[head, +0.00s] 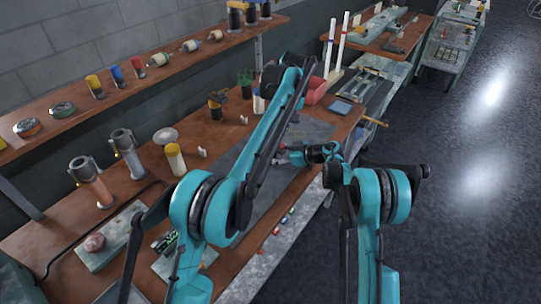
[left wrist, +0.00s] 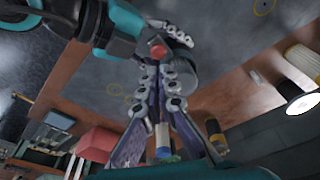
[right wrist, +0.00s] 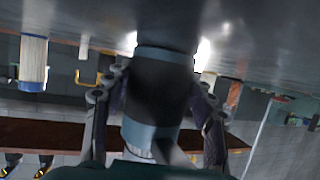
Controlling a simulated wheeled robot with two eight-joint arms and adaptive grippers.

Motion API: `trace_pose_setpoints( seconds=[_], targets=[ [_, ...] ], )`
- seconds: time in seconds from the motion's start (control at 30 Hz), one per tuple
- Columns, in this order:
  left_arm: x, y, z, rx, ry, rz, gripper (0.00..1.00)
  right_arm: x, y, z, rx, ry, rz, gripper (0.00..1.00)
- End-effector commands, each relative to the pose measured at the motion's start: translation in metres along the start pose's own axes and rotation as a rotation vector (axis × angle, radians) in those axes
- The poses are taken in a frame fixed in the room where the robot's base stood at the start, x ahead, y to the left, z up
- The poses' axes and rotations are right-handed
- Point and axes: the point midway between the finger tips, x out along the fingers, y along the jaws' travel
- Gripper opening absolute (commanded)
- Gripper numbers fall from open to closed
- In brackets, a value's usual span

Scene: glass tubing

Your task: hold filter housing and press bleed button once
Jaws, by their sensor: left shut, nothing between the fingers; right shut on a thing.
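The filter housing (right wrist: 160,95) is a dark cylinder with a grey-blue band, filling the middle of the right wrist view. My right gripper (right wrist: 164,72) has its fingers on both sides of it, shut on it. In the left wrist view the housing (left wrist: 183,65) shows as a dark round body, with the red bleed button (left wrist: 157,50) beside it. My left gripper (left wrist: 160,74) is shut and empty, its fingertips close below the button; I cannot tell whether they touch. In the head view my arms partly hide the housing and the left fingertips.
A shelf (head: 120,97) with several small parts runs along the wall. The floor (head: 460,130) at right is clear.

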Motion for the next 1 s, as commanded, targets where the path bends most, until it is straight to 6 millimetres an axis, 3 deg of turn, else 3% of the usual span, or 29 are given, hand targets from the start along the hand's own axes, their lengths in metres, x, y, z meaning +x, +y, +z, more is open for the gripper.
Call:
trace_pose_setpoints(
  seconds=[0.3, 1.0],
  targets=[
    [0.024, 0.0, 0.005, -0.002, 0.0, 0.0, 0.0, 0.0, 0.0, 0.001, -0.001, -0.002, -0.001, 0.22],
    [0.025, 0.0, 0.005, -0.002, -0.001, 0.0, 0.0, 0.0, 0.0, 0.001, -0.001, -0.002, -0.001, 0.22]
  ],
)
